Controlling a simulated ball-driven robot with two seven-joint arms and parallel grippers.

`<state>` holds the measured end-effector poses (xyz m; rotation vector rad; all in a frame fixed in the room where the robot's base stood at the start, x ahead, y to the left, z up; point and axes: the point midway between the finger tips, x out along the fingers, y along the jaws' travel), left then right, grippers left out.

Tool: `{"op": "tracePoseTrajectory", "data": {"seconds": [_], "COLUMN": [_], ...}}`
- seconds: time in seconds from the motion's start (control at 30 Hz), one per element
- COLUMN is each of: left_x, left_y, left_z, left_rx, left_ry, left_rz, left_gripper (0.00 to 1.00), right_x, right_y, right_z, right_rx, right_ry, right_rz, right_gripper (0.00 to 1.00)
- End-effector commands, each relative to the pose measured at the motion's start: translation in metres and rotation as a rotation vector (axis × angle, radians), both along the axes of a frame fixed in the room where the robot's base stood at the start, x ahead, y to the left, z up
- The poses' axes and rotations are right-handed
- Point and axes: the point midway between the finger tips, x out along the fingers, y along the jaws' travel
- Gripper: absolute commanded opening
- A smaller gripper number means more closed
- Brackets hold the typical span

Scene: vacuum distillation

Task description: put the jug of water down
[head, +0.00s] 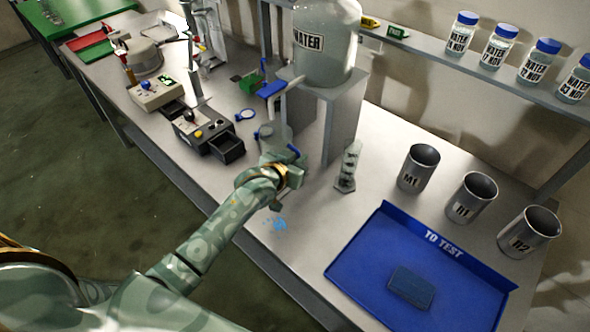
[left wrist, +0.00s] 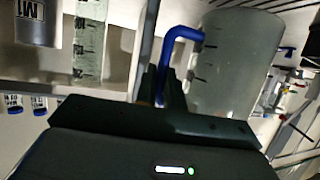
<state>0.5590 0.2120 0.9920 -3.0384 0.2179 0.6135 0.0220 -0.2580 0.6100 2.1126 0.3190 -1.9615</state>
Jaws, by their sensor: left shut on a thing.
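The jug (head: 274,131) is a translucent grey vessel with a blue handle, partly hidden behind my left gripper (head: 291,163) in the head view. In the left wrist view the jug (left wrist: 232,62) is large, with dark marks on its side. My left gripper (left wrist: 168,88) is shut on the jug's blue handle (left wrist: 172,48). The jug is over the bench (head: 305,215), beside the water tank's stand (head: 343,125). I cannot tell whether its base touches the bench, nor its water level. My right gripper is not in view.
A tank marked WATER (head: 325,55) tops the stand. A graduated cylinder (head: 348,168), several metal cups and a blue TO TEST tray (head: 350,262) are to the right. Control boxes (head: 207,135) are to the left. Bare bench lies in front of the cylinder.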

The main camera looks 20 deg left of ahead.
Motion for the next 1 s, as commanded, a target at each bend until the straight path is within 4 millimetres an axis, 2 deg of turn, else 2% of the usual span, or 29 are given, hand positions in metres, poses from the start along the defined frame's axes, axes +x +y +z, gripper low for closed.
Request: {"op": "tracePoseTrajectory", "data": {"seconds": [0.03, 0.13, 0.23, 0.4, 0.57, 0.6, 0.67, 0.7, 1.0], "left_x": [0.0, -0.001, -0.001, -0.001, -0.001, -0.001, -0.001, -0.001, -0.001], "left_y": [0.0, 0.0, 0.0, 0.0, 0.0, 0.0, 0.0, 0.0, 0.0], "left_z": [-0.006, -0.022, -0.036, -0.035, -0.037, -0.038, -0.038, -0.038, -0.034], "left_rx": [0.0, 0.001, 0.001, 0.001, 0.001, 0.001, 0.001, 0.001, 0.001], "left_ry": [0.001, 0.002, 0.002, -0.002, -0.001, 0.0, 0.0, 0.0, -0.001], "left_rz": [0.0, 0.0, 0.0, 0.0, 0.0, 0.0, 0.0, 0.0, 0.0], "left_gripper": [0.0, 0.0, 0.0, 0.0, 0.0, 0.13, 0.3, 0.32, 0.32], "right_x": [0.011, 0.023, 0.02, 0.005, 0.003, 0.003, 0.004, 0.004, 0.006], "right_y": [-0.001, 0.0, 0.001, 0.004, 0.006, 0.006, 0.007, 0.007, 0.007], "right_z": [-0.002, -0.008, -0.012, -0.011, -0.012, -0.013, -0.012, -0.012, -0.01], "right_rx": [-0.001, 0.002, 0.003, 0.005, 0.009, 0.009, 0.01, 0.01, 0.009], "right_ry": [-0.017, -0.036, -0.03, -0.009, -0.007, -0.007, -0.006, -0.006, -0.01], "right_rz": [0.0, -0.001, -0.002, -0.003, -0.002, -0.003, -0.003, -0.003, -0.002], "right_gripper": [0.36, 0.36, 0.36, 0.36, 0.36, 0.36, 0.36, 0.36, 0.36]}}
